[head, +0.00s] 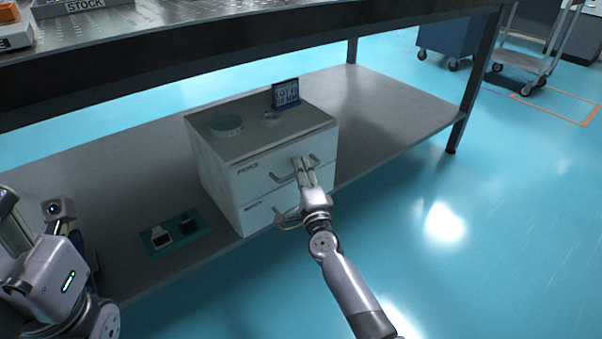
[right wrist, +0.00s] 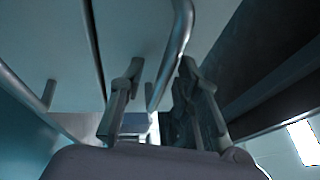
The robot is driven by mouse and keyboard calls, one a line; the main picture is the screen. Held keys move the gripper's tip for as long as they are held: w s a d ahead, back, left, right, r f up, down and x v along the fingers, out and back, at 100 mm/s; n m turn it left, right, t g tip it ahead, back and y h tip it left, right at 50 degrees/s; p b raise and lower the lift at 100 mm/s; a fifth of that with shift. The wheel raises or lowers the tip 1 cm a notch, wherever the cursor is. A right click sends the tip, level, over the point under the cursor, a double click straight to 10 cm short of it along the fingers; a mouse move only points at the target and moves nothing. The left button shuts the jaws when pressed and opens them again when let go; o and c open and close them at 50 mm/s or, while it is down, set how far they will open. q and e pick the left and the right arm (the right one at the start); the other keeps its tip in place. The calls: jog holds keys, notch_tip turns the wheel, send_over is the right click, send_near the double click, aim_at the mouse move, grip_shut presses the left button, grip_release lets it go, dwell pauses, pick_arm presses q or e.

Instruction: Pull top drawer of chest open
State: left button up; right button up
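A white two-drawer chest (head: 219,185) stands on the lower shelf of a table. Its top drawer (head: 258,178) looks flush with the chest, and its bar handle (head: 280,178) is partly hidden by my right gripper (head: 303,164). The lower drawer (head: 256,211) looks shut too. In the right wrist view the fingers of my right gripper (right wrist: 160,85) are apart, with a curved handle bar (right wrist: 177,45) running between them; I cannot tell whether they touch it. My left arm is at the lower left; its fingers are not clear.
A round green-topped dish (head: 227,125), a small clear dish (head: 272,117) and a blue sign (head: 285,94) stand on the chest. A green tray (head: 151,250) with small items lies left of it. The tabletop (head: 190,15) overhangs the shelf (head: 395,108). Floor in front is clear.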

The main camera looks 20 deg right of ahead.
jog(key=shift+c, duration=0.5)
grip_shut()
dwell(0.4)
